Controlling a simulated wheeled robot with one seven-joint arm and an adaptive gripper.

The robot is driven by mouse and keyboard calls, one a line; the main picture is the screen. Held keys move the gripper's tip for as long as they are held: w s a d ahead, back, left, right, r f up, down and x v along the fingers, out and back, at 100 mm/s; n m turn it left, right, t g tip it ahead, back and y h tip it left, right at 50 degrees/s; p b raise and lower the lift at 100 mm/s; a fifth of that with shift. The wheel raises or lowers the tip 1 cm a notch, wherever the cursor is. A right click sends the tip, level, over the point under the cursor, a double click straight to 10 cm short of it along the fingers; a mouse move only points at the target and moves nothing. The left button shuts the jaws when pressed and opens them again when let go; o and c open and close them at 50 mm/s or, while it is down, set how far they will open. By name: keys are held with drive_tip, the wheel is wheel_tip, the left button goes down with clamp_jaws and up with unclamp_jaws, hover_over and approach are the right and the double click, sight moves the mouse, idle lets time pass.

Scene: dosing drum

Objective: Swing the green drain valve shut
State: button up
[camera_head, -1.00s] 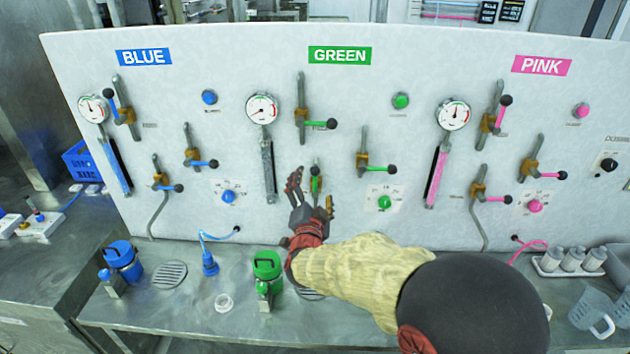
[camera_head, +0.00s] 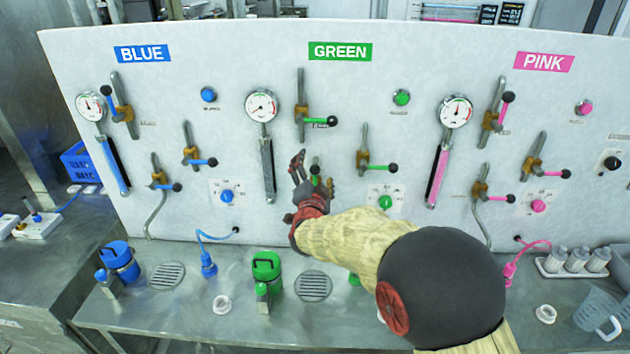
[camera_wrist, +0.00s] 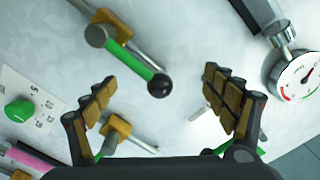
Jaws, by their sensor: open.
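The green drain valve (camera_head: 316,182) is the lowest valve under the GREEN label. Its green lever with a black ball end points up, roughly along its pipe, in the head view. In the wrist view, turned about upside down, the lever (camera_wrist: 128,60) runs down-right from its hub to the black ball (camera_wrist: 160,85). My gripper (camera_head: 315,171) is open in front of this valve, and its hand covers the lower part. In the wrist view my gripper (camera_wrist: 160,80) has its fingers on either side of the ball, with gaps; the depth between them is unclear.
A green-lever valve (camera_head: 363,160) stands close right, with a green dial (camera_head: 385,203) below it. Another green valve (camera_head: 301,118) is above. The gauge (camera_head: 262,105) and its tube are at left. A green canister (camera_head: 267,268) stands on the bench below.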

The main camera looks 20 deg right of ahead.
drive_tip(key=shift+f, duration=0.15)
drive_tip(key=shift+s+d+f+b, duration=0.15)
drive_tip(key=shift+d+f+b, duration=0.2)
drive_tip(key=shift+b, duration=0.4)
drive_tip(key=shift+d, duration=0.2)
